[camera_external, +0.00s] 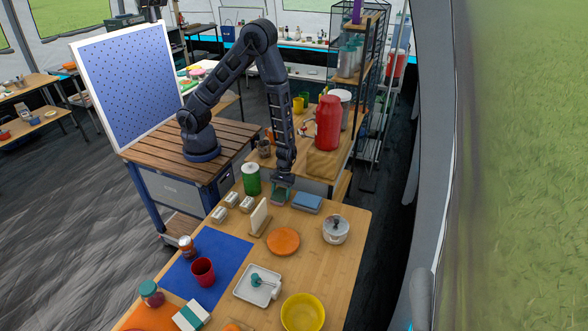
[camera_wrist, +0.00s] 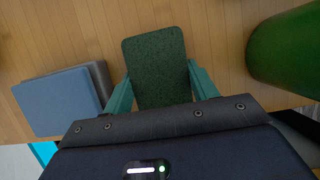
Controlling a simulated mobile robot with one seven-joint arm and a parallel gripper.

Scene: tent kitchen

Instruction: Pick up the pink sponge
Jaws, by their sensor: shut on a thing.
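My gripper (camera_wrist: 162,92) is shut on a dark green, rough-topped rectangular pad (camera_wrist: 155,60), with one teal finger against each long side. The pad looks like the scouring face of a sponge; no pink shows on it in either view. In the external view my gripper (camera_external: 281,188) points down at the far edge of the wooden table (camera_external: 345,255), and the pad is mostly hidden there. I cannot tell whether the pad touches the table.
A blue block on a grey one (camera_external: 307,202) lies close to my gripper, also at left in the wrist view (camera_wrist: 58,100). A green can (camera_external: 251,180) stands on the other side. A metal pot (camera_external: 336,229), an orange plate (camera_external: 283,241) and a wooden holder (camera_external: 260,217) stand nearer the camera.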

